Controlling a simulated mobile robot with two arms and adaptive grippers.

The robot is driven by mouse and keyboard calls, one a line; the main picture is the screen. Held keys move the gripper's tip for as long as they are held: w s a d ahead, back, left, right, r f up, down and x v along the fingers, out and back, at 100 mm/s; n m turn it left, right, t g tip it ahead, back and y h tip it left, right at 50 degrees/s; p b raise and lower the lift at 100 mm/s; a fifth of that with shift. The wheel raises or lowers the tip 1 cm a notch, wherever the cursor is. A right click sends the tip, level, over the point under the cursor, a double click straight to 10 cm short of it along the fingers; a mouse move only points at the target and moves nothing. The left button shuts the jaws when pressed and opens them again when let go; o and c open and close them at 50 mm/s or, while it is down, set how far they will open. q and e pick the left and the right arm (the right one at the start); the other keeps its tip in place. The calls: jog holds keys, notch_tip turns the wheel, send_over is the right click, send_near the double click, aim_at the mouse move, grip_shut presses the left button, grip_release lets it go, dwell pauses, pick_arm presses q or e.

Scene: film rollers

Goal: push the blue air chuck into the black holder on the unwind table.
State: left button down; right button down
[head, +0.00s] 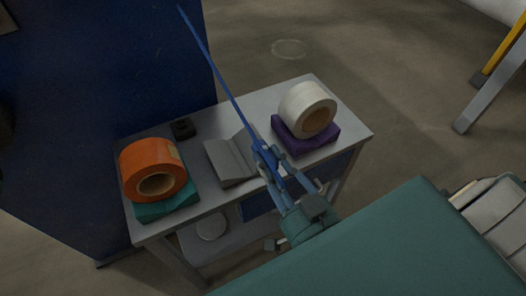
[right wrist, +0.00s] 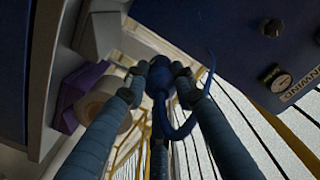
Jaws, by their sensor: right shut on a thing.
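The blue air chuck (head: 259,146) is held in my right gripper (head: 272,165), above the right part of the unwind table (head: 215,108). A thin blue hose (head: 215,68) runs from it up to the left in the head view. In the right wrist view, the fingers of my right gripper (right wrist: 156,82) close around the chuck (right wrist: 160,80), and the hose curls beside it. The small black holder (head: 183,129) stands at the table's back left, apart from the chuck. My left gripper is not in view.
An orange roll (head: 151,168) sits on a teal cradle (head: 167,204) at the left. A white roll (head: 306,109) sits on a purple cradle (head: 290,138) at the right. A grey angled block (head: 232,160) stands between them. A dark blue cabinet (head: 120,65) rises behind.

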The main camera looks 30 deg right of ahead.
jog(key=shift+w, duration=0.15)
jog(key=w+d+f+m+g, duration=0.1)
jog(key=w+d+g, duration=0.25)
jog(key=w, duration=0.75)
jog(key=w+d+m+g+h, duration=0.15)
jog(key=w+g, duration=0.25)
jog(key=w, duration=0.7)
jog(key=w+d+f+g, duration=0.1)
jog(key=w+d+g, duration=0.2)
jog(key=w, duration=0.8)
jog(key=s+a+r+n+g+y, duration=0.15)
jog(key=a+r+g, duration=0.25)
jog(key=a, duration=0.6)
jog(key=s+a+r+n+g, duration=0.2)
jog(key=s+a+r+g, duration=0.15)
jog(key=a, duration=0.75)
jog(key=shift+w+f, duration=0.15)
jog(key=shift+f, duration=1.05)
jog(key=shift+w+f, duration=0.2)
jog(key=shift+f, duration=0.95)
jog(key=shift+w+f, duration=0.15)
jog(key=shift+f, duration=1.05)
jog(key=shift+p, duration=0.9)
